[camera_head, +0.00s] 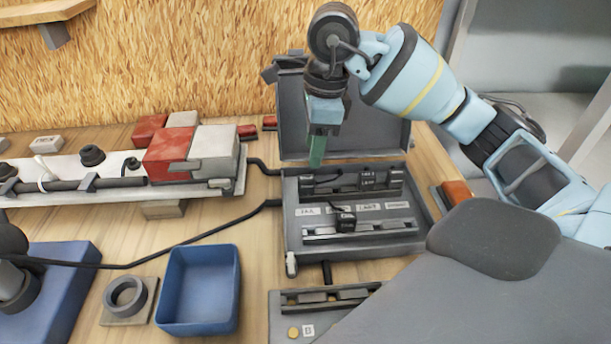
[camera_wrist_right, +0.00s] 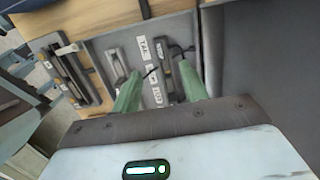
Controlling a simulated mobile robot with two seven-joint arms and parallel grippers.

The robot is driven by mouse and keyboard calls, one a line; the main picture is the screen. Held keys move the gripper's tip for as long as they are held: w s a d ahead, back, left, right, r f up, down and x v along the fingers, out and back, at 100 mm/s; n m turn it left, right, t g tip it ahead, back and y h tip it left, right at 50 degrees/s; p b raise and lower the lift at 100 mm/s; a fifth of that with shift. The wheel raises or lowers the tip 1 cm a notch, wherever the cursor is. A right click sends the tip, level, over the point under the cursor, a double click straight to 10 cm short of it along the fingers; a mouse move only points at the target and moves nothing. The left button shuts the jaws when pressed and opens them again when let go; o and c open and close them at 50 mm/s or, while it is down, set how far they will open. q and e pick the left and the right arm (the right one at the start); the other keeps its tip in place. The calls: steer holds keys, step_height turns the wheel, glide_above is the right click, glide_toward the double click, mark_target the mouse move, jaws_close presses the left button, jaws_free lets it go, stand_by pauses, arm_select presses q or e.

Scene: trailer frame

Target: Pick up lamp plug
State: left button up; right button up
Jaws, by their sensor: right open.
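A small black plug-like block (camera_head: 345,221) sits on the front rail of the open grey connector box (camera_head: 292,225); it is likely the lamp plug, but its label is too small to read surely. A short dark wire rises from it. My right gripper (camera_head: 318,150) hangs above the back part of the box with its green fingers pointing down, apart from the block. In the right wrist view my right gripper (camera_wrist_right: 160,95) is open and empty, its fingers spread over the label strip and back rail. The left finger probably hides the block there. My left gripper is not in view.
The box's raised lid (camera_head: 370,130) stands behind my right gripper. A blue bin (camera_head: 200,325) and a ring on a plate (camera_head: 126,298) lie left. Red and grey blocks (camera_head: 170,155) sit on a white rail. Black cables run to the box. A smaller tray (camera_head: 290,325) lies in front.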

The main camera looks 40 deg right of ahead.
mark_target(307, 177)
steer(key=shift+s+a+f, duration=0.15)
steer(key=shift+f, duration=0.15)
steer(key=shift+w+a+f, duration=0.1)
steer(key=shift+w+f, duration=0.1)
steer(key=shift+f, duration=1)
steer(key=shift+w+a+f, duration=0.1)
steer(key=shift+w+f, duration=0.1)
steer(key=shift+f, duration=0.95)
steer(key=shift+w+a+f, duration=0.1)
steer(key=shift+w+f, duration=0.1)
steer(key=shift+f, duration=1)
jaws_close()
steer(key=shift+r, duration=0.1)
steer(key=shift+r, duration=0.5)
step_height(307, 177, up, 2)
steer(key=shift+r, duration=0.1)
steer(key=s+a+r, duration=0.1)
steer(key=s+a, duration=0.7)
steer(key=s, duration=0.5)
steer(key=shift+s+a+r, duration=0.25)
steer(key=shift+s+r, duration=0.05)
steer(key=shift+r, duration=0.05)
